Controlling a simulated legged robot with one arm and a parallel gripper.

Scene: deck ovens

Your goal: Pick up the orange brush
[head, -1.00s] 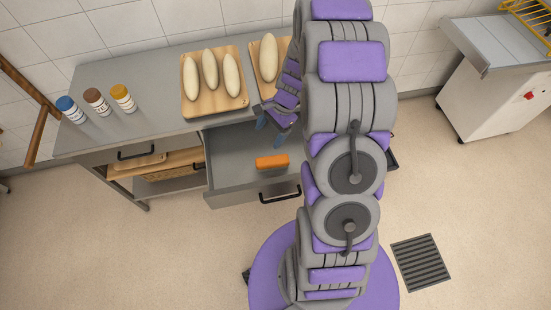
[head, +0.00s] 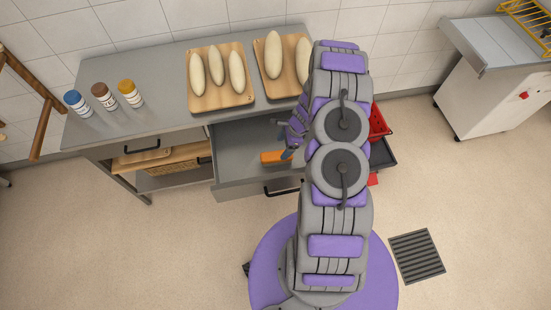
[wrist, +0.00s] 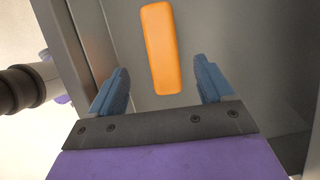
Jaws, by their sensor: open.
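The orange brush (head: 272,157) lies in the open grey drawer (head: 232,165) below the counter. In the wrist view the orange brush (wrist: 160,48) shows as a long rounded block, just beyond my fingertips and between their lines. My gripper (wrist: 163,85) is open and empty, with a blue finger on each side. In the head view my gripper (head: 287,145) is at the brush's right end, and my arm hides part of the drawer. I cannot tell how high the fingers are above the brush.
The counter (head: 160,85) above the drawer holds two boards with pale loaves (head: 216,65) and several capped jars (head: 104,96). The drawer's front handle (head: 283,190) faces me. A red basket (head: 379,122) stands right of my arm. Drawer walls are close around my gripper.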

